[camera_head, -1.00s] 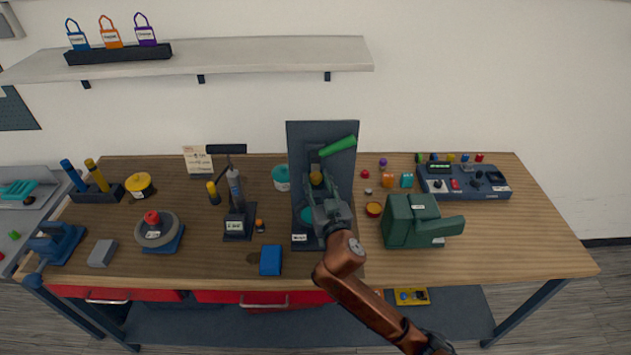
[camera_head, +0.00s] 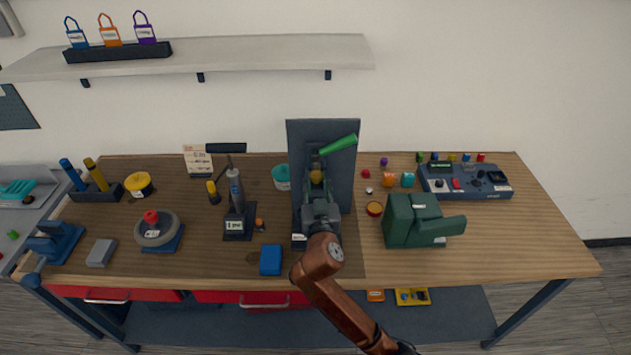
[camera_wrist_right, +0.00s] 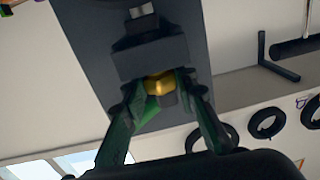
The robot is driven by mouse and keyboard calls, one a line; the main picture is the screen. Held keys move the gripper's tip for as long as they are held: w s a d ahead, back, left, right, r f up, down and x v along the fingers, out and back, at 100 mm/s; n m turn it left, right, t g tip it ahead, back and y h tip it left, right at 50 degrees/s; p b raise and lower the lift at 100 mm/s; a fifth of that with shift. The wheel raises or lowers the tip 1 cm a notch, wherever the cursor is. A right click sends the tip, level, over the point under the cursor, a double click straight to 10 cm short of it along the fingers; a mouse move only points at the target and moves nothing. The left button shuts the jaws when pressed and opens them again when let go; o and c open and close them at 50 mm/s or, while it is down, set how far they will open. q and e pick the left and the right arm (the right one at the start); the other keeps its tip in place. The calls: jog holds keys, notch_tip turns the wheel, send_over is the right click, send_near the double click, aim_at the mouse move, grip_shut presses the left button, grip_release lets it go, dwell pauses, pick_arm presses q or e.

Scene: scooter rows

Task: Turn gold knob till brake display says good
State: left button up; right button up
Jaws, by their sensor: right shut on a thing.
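The gold knob (camera_head: 316,175) is on the front of the dark upright brake stand (camera_head: 300,135) at the middle of the bench. A green lever (camera_head: 339,145) sticks out to the right above it. My right gripper (camera_head: 317,188) reaches in from the front and is shut on the knob. In the right wrist view, the gold knob (camera_wrist_right: 158,84) sits between the two green fingers of the right gripper (camera_wrist_right: 160,98), below a dark block. I cannot make out a brake display or its reading; my gripper and arm cover the lower stand. My left gripper is not in view.
A green machine (camera_head: 405,220) stands close to the right of the stand. A blue block (camera_head: 271,260) and a pump-like tool (camera_head: 236,195) are to the left. A control box (camera_head: 465,183) is at the back right. The front right of the bench is clear.

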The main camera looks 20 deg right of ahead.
aim_at(314, 177)
jog(key=m+h, duration=0.1)
jog(key=g+h+b, duration=0.1)
jog(key=m+h+b, duration=0.1)
jog(key=shift+w+a+f+m+h, duration=0.1)
jog(key=shift+a+f+m+h, duration=0.1)
jog(key=shift+a+m+h, duration=0.15)
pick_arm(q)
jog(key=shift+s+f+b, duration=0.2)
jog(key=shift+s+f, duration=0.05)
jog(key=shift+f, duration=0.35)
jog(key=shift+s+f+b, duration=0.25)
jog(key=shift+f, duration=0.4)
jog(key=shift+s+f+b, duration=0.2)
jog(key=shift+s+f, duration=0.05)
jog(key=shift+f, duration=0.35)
pick_arm(e)
jog(key=shift+r+m+g+h, duration=0.15)
jog(key=shift+m+g+h, duration=0.6)
jog(key=shift+h, duration=0.3)
jog(key=shift+r, duration=0.1)
jog(key=o, duration=1.2)
jog(key=shift+c, duration=0.2)
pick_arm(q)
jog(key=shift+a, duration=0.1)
pick_arm(e)
jog(key=shift+r, duration=0.2)
notch_tip(314, 177, up, 10)
jog(key=shift+f, duration=0.2)
